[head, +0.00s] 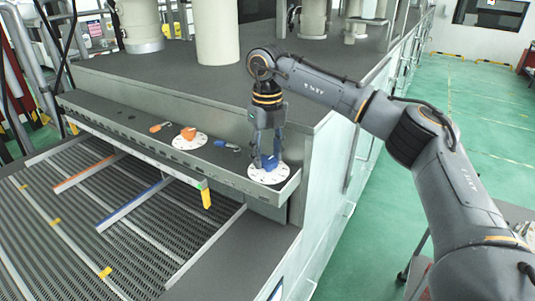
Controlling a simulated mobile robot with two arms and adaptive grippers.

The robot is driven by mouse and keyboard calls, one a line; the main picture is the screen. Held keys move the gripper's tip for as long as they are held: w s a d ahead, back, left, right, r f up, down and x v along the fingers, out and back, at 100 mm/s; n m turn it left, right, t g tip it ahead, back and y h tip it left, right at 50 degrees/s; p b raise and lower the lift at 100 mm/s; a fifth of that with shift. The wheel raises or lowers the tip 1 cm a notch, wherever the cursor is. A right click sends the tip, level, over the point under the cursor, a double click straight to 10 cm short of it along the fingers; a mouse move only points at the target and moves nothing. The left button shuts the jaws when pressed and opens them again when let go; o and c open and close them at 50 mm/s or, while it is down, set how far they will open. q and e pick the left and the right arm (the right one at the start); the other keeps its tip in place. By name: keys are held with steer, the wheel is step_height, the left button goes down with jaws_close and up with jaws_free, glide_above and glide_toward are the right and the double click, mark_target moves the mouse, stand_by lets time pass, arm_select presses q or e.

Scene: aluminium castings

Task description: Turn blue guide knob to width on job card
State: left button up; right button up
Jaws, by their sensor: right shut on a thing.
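The blue guide knob (270,161) sits on a round white dial (283,177) at the right end of the grey ledge. My right gripper (266,158) reaches down from above and is shut on the blue knob. The fingers partly hide the knob, and its exact pointing direction is hard to read. A blue-topped guide rail (135,202) lies over the ribbed conveyor bed below the ledge. No job card can be made out. My left gripper is not in view.
An orange knob (188,132) on a second white dial (190,142) stands further left on the ledge. An orange-topped rail (88,173) crosses the conveyor (60,235). Green floor (480,110) is open at right.

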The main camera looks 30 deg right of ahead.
steer(key=n, duration=0.3)
steer(key=shift+n+b, duration=0.4)
steer(key=n, duration=0.3)
steer(key=shift+a+n, duration=0.15)
steer(key=shift+n, duration=0.15)
steer(key=n, duration=0.3)
steer(key=shift+s+r+n, duration=0.1)
steer(key=shift+n, duration=0.2)
steer(key=shift+s+n, duration=0.1)
steer(key=shift+n, duration=1.7)
steer(key=o, duration=1.2)
steer(key=shift+c, duration=0.2)
